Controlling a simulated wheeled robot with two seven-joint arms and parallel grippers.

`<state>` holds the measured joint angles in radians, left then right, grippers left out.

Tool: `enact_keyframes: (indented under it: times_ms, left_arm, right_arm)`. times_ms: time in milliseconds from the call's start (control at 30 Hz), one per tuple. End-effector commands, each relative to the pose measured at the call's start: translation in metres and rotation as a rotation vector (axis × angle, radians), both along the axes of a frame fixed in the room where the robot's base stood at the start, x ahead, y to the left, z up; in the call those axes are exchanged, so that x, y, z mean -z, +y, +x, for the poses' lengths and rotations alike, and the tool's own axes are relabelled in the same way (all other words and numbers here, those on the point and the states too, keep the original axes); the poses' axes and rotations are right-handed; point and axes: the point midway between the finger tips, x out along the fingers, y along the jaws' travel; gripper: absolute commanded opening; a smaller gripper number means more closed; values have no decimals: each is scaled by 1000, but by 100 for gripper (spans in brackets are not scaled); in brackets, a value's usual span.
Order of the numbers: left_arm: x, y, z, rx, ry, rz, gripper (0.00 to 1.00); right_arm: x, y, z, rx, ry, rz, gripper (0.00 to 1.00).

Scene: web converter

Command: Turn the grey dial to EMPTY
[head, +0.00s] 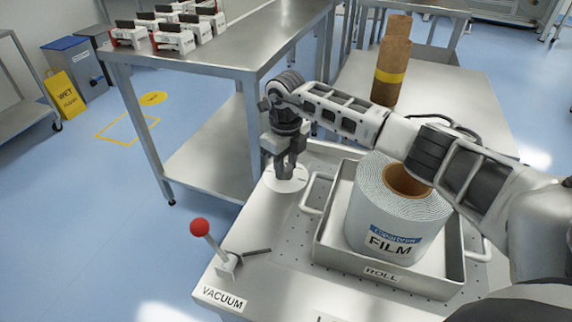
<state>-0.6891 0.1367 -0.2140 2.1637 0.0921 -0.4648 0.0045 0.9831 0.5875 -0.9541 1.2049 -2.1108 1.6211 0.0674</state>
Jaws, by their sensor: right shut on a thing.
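My right gripper (287,172) points down at a round pale dial plate (283,184) on the metal bench top, left of the film roll. It is shut on the grey dial at the plate's centre. The gripper and fingers hide most of the dial. Its pointer and any EMPTY marking cannot be read from here. My left gripper is not in view.
A FILM roll (391,215) sits in a metal tray (345,262) labelled ROLL, close right of the dial. A red-knobbed lever (200,228) stands by the VACUUM label at the front left. A steel table (225,52) with several red-and-white devices stands behind.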

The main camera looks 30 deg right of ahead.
Motion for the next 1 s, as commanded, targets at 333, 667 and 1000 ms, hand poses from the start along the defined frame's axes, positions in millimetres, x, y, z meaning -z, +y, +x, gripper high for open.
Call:
enact_keyframes:
  times_ms: [333,667,1000]
  left_arm:
    - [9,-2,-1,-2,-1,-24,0]
    - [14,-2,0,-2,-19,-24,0]
    - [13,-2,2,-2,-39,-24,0]
  right_arm:
    - [1,-1,0,-298,-1,-2,8]
    - [1,-1,1,-604,-2,-1,8]
    - [0,-1,1,-839,-1,0,8]
